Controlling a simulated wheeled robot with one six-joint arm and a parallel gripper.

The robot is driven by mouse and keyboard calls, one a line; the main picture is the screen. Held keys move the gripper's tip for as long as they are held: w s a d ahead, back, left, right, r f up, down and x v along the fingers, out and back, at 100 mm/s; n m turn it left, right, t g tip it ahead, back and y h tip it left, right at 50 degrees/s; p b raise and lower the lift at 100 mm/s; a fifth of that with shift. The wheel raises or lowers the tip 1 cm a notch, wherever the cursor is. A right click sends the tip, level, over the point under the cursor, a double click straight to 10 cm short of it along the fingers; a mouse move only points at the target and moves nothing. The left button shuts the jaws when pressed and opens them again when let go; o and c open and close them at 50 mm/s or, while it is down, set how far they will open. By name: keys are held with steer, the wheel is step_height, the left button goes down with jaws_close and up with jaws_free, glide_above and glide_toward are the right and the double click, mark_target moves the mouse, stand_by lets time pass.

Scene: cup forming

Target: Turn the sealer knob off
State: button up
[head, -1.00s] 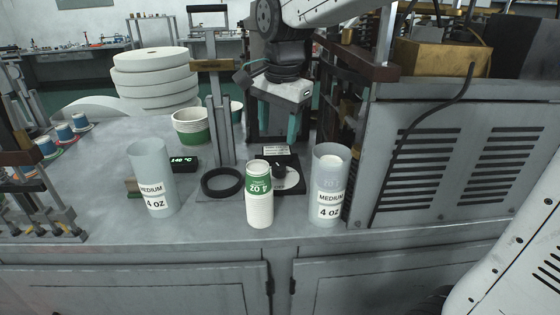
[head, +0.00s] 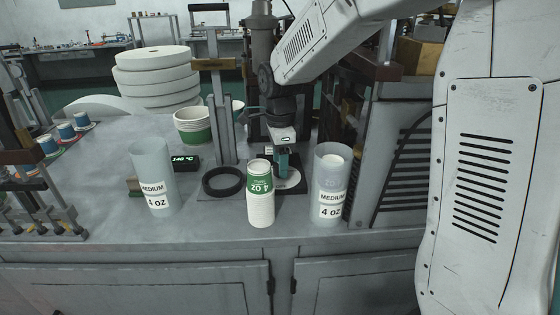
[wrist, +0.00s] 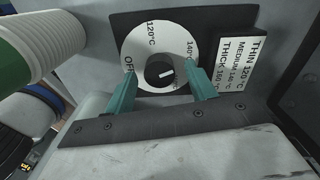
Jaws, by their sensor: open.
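The sealer knob (wrist: 159,72) is a black round knob on a white dial marked OFF, 120°C and 140°C. In the wrist view its white pointer line points right, toward the 140°C side and away from OFF. My gripper (wrist: 160,90) is open, with one teal finger on each side of the knob; I cannot tell whether they touch it. In the head view my gripper (head: 283,165) is pointed down over the dial (head: 290,181), hiding the knob. The display (head: 186,162) reads about 140 °C.
A stack of cups (head: 260,200) stands just in front of the dial. Clear MEDIUM 4 OZ tubes stand left (head: 155,180) and right (head: 329,185). A black ring (head: 223,181) lies left of the dial. A temperature label (wrist: 240,70) sits beside the dial.

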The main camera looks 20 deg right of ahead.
steer(key=shift+f, duration=0.1)
steer(key=c, duration=1)
